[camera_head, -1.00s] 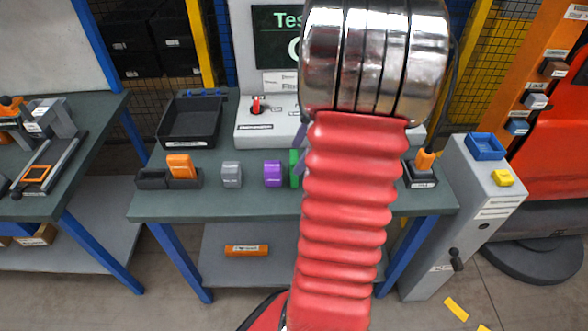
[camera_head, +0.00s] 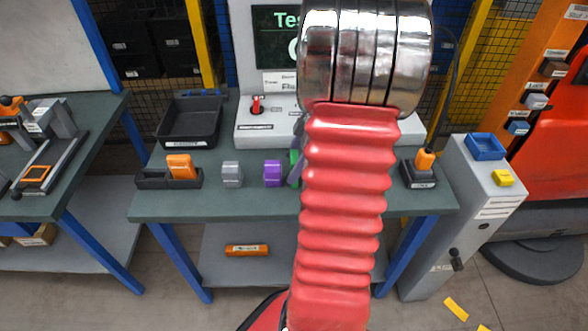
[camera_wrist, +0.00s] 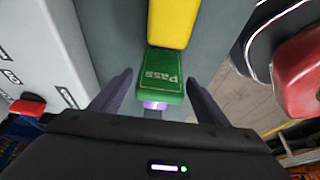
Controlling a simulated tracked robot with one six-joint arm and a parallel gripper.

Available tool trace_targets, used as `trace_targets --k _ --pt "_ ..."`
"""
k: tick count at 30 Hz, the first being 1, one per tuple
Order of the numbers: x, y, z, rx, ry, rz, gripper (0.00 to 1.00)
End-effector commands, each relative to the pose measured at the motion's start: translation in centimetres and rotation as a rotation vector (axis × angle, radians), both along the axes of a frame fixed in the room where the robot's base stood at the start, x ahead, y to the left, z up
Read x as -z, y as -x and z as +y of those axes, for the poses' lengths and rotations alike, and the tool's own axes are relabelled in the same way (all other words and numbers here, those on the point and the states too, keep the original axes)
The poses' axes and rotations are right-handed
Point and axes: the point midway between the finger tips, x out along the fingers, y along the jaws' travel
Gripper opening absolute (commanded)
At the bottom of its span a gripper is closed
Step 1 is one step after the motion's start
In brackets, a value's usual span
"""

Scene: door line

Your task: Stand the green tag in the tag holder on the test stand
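The green tag (camera_wrist: 166,72), marked "Pass", stands on the bench in the wrist view, between the two fingers of my gripper (camera_wrist: 159,80). The fingers are open, with a gap on each side of the tag. In the head view only a sliver of the green tag (camera_head: 294,158) shows left of my arm, with one finger beside it. The grey test stand (camera_head: 252,128) with a screen is at the back of the bench. I cannot make out the tag holder on it; my arm hides part of the stand.
A purple block (camera_head: 272,173) and a grey block (camera_head: 231,174) stand left of the green tag. A yellow block (camera_wrist: 171,20) stands just beyond it in the wrist view. A black tray (camera_head: 190,130) and a black holder (camera_head: 152,180) with an orange block are farther left.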

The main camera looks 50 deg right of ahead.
Motion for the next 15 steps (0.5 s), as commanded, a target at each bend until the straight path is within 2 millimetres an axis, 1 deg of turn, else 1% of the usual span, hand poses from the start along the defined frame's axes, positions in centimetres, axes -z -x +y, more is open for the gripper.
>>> trace_targets --k 1,2,15 --pt "-0.01 0.0 0.0 0.0 0.0 0.0 0.65" --pt "-0.01 0.0 -0.01 0.0 0.0 0.0 0.63" --pt "-0.01 0.0 0.0 0.0 0.0 0.0 0.32"
